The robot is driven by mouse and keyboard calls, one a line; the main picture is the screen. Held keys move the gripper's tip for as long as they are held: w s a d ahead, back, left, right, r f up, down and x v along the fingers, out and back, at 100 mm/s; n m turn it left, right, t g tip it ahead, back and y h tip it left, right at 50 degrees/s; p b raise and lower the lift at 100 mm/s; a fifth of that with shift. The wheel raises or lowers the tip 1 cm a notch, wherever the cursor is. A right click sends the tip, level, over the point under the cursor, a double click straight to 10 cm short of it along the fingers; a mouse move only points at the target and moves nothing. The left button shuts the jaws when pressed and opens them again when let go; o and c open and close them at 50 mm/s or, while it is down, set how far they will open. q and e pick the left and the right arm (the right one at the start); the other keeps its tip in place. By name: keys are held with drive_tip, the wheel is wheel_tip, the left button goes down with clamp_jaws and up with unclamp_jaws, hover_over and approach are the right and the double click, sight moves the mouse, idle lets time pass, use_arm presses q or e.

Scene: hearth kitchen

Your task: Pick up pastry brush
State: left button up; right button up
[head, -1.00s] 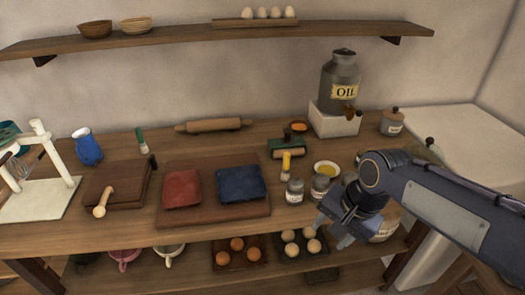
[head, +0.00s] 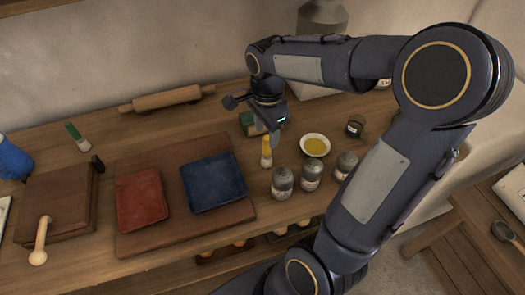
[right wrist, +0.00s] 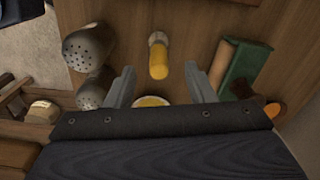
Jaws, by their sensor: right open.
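A small brush with a yellow handle and a pale lower end (head: 266,152) stands upright on the wooden table, right of the blue cloth-like square. In the right wrist view the yellow brush (right wrist: 158,58) lies between the lines of the two fingers, a little beyond their tips. My right gripper (head: 268,127) is open and empty, just behind and above the brush. A second brush with a green handle (head: 76,137) stands at the back left of the table. My left gripper is not in view.
Several grey shakers (head: 283,181) stand right of the yellow brush, close by. A bowl of yellow liquid (head: 315,145) is beside it. A green item (right wrist: 245,70) is near the right finger. A board (head: 130,160) holds red and blue squares. A rolling pin (head: 167,98) lies behind.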

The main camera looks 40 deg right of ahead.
sight(267, 147)
wheel_tip(267, 147, down, 7)
drive_tip(key=shift+d+r, duration=0.1)
drive_tip(key=shift+r, duration=0.1)
clamp_jaws()
idle(0.4)
drive_tip(key=shift+r, duration=0.1)
